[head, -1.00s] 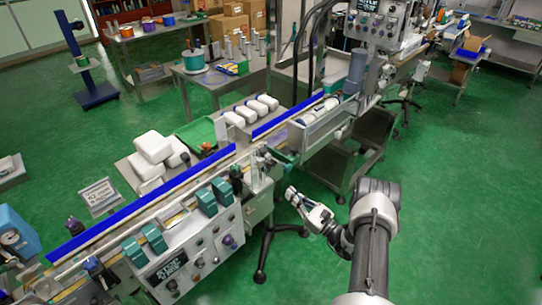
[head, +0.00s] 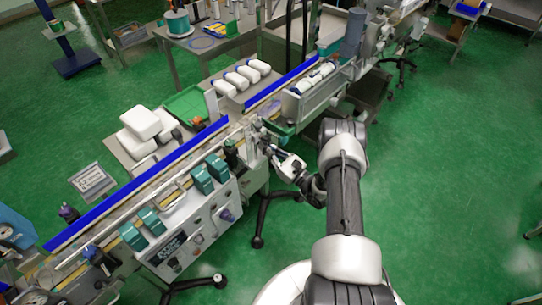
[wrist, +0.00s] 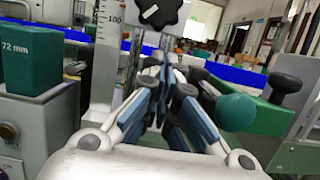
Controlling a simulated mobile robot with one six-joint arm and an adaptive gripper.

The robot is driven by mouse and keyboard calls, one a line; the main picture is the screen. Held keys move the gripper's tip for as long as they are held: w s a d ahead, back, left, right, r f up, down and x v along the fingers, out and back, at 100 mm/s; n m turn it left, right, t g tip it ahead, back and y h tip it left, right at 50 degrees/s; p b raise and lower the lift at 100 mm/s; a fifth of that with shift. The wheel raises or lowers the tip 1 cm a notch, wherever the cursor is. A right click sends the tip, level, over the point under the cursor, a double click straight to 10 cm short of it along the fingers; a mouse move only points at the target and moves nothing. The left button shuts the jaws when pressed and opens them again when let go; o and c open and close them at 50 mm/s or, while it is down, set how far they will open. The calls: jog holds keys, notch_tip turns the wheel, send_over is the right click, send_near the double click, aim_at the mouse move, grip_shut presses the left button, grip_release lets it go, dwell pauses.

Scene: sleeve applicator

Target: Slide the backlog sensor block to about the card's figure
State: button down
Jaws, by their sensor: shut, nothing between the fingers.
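My gripper (head: 274,152) is at the front side of the conveyor machine, by the fittings at its right end. In the wrist view its fingers (wrist: 165,70) are closed together with nothing between them. Just beyond them are a black star knob (wrist: 160,12) and an upright scale (wrist: 108,60) marked 100. A teal block (wrist: 30,58) labelled 72 mm stands to the left. I cannot tell which part is the backlog sensor block, or whether the fingers touch anything. A small sign card (head: 92,181) stands behind the conveyor at left; its writing is too small to read.
The conveyor with its blue rail (head: 135,183) runs diagonally across the view. Teal blocks (head: 201,178) and a control panel (head: 172,246) are on its near side. White bottles (head: 240,75) and a green tray (head: 190,104) lie behind it.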

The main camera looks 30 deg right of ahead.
jog(key=shift+r, duration=0.6)
